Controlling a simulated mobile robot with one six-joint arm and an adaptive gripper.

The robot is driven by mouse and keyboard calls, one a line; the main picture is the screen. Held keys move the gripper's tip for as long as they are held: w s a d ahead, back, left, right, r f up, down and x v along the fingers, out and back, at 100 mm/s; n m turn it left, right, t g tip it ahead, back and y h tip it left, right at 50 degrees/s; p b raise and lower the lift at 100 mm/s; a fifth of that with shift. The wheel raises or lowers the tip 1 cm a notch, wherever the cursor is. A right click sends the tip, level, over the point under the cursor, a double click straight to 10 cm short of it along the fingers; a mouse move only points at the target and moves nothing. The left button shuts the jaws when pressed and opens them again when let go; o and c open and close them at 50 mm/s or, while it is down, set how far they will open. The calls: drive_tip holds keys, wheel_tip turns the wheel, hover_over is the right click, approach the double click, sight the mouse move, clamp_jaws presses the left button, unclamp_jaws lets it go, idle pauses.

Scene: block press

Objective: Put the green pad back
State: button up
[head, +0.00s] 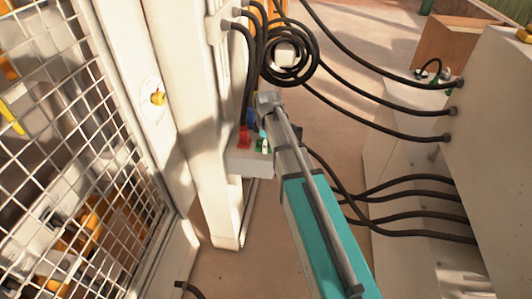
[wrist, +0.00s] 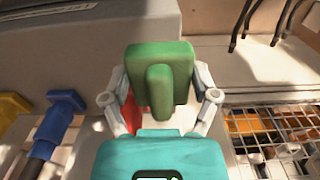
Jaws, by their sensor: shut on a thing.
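My gripper (wrist: 160,100) is shut on the green pad (wrist: 172,62) in the wrist view, with a finger on each side of it. The pad is a thick green block with a raised rib or handle down its face. A red thing (wrist: 132,112) shows partly behind the left finger. In the head view, a small patch of the green pad (head: 261,147) shows at the end of my arm, beside a pale ledge (head: 250,164). My arm hides most of the gripper there. I cannot tell whether the pad touches the ledge.
A blue fitting (wrist: 62,112) and a yellow fitting (wrist: 12,106) lie left of the gripper. A wire mesh guard (head: 75,130) stands at left. Black hoses (head: 400,190) run across to a pale cabinet (head: 500,150) at right. A coiled hose (head: 290,62) hangs above.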

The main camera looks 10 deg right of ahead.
drive_tip(key=shift+w+f, duration=0.1)
drive_tip(key=shift+w+f+b, duration=0.35)
drive_tip(key=shift+f+b, duration=0.15)
drive_tip(key=shift+b, duration=0.1)
drive_tip(key=shift+f+b, duration=1.4)
drive_tip(key=shift+f, duration=0.05)
drive_tip(key=shift+f, duration=0.1)
drive_tip(key=o, duration=0.9)
drive_tip(key=shift+c, duration=0.2)
wheel_tip(320, 180, up, 12)
drive_tip(key=p, duration=1.2)
drive_tip(key=shift+r, duration=0.2)
